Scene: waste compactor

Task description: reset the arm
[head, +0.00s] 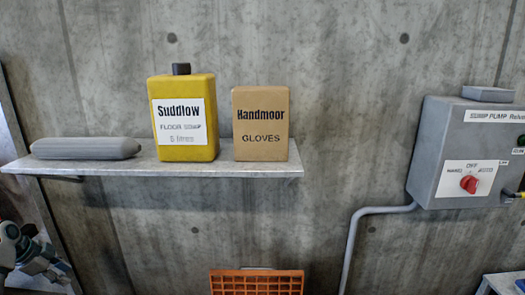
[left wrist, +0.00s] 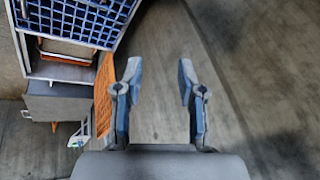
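My left gripper (left wrist: 158,78) shows in the left wrist view with its two fingers spread apart and nothing between them. Bare grey surface lies behind the gap. In the head view part of my left arm and gripper (head: 45,268) shows at the lower left corner, below the shelf and apart from it. My right gripper is in neither view.
A wall shelf (head: 225,170) holds a grey rounded object (head: 85,148), a yellow jug (head: 188,135) and a gloves box (head: 261,125). A control box (head: 440,150) with a red knob (head: 468,184) is at right. An orange grid (head: 256,283) is below; a blue grid (left wrist: 85,20) shows in the wrist view.

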